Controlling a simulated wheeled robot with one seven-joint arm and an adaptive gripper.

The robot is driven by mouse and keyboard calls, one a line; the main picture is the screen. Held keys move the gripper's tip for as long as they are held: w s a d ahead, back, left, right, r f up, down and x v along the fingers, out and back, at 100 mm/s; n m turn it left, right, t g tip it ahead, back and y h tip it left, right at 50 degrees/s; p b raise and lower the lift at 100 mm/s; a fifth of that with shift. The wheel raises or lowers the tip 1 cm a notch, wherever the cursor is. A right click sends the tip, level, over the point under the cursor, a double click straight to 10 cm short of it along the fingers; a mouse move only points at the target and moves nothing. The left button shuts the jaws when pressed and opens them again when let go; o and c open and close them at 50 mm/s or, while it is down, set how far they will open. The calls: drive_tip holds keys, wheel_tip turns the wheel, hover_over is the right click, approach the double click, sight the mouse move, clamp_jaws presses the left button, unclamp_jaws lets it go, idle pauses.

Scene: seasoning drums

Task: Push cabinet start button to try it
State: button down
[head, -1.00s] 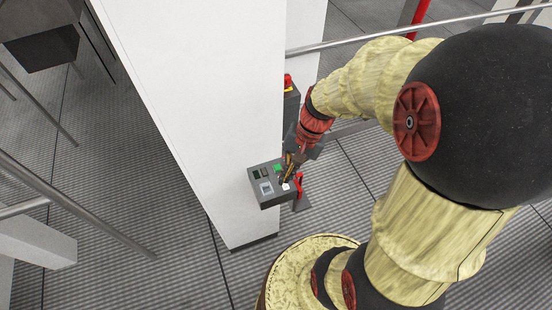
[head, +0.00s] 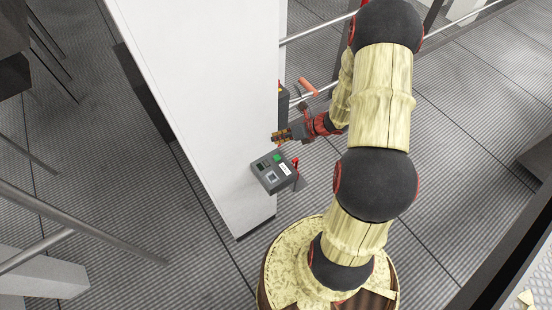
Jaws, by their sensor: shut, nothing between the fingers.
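A grey control box (head: 272,175) is mounted low on the white cabinet (head: 205,90), near its right corner. On its top face I see a green button (head: 278,157), a dark panel, a pale square and a white label. A red lever (head: 295,163) stands at its right side. My gripper (head: 275,136) is shut and empty. In the picture it is just above the box's upper edge, with its tip pointing left toward the cabinet wall. The green button is uncovered. I cannot tell how high the gripper is over the box.
Behind my gripper are a dark box with a yellow part (head: 284,98) and an orange-red handle (head: 309,86). A metal rail (head: 315,33) runs behind the cabinet. More rails stand at the left. Ribbed floor is open at the right.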

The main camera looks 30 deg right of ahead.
sight(278, 156)
drive_tip(key=shift+d+m, duration=0.25)
drive_tip(key=shift+m, duration=0.35)
drive_tip(key=shift+w+f, duration=0.1)
wheel_tip(278, 156, down, 9)
drive_tip(key=b, duration=0.7)
idle(1.2)
drive_tip(key=shift+f+b, duration=0.3)
